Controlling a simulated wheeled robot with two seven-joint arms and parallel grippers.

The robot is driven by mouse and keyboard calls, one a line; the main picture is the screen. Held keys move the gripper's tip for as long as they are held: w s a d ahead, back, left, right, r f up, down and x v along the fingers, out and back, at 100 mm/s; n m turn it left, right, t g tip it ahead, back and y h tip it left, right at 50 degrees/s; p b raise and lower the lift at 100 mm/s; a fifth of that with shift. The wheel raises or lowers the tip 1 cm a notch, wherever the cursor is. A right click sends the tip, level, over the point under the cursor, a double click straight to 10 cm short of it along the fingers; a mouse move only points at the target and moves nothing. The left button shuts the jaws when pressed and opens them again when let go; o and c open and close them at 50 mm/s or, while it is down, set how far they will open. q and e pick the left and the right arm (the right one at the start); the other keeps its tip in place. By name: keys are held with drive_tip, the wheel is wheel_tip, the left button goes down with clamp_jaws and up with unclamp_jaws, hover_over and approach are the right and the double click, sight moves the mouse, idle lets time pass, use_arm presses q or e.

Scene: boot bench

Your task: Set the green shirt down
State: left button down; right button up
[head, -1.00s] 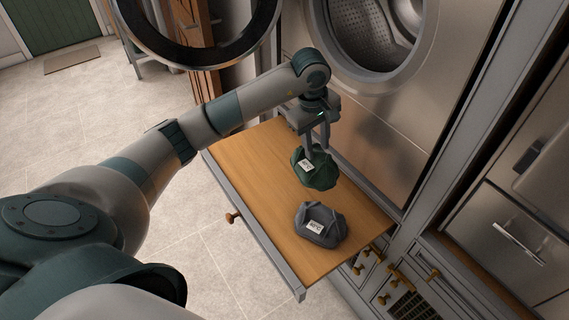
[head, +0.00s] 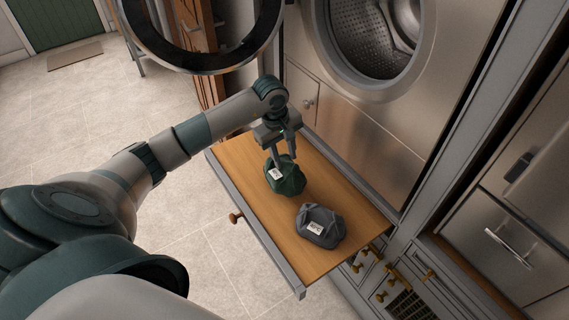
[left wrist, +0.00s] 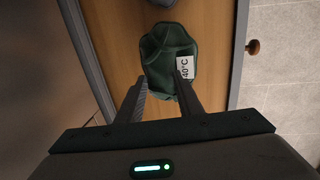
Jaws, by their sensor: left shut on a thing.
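The green shirt (head: 289,182) is a crumpled dark green bundle with a white label. It is at the pull-out wooden board (head: 238,157), toward its far left part; I cannot tell whether it rests on the wood or hangs just above. My left gripper (head: 284,161) points down over the shirt and is shut on it. In the left wrist view the shirt (left wrist: 165,62) shows between and beyond the fingertips (left wrist: 161,77), with a 40°C label on its right side. Its underside is hidden. My right gripper is not in view.
A dark grey folded garment (head: 320,226) with a white label lies on the board, close to the right of the green shirt. The washing machine (head: 375,110) stands behind with its round door (head: 182,62) swung open. Bare wood shows at the board's front right.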

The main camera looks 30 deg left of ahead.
sight(284, 160)
use_arm(q)
drive_tip(key=shift+f+p, duration=0.4)
drive_tip(key=shift+f, duration=0.15)
wheel_tip(284, 160, down, 2)
drive_tip(key=shift+p, duration=0.5)
drive_tip(key=shift+f, duration=0.4)
drive_tip(key=shift+f, duration=0.1)
drive_tip(key=c, duration=1.2)
unclamp_jaws()
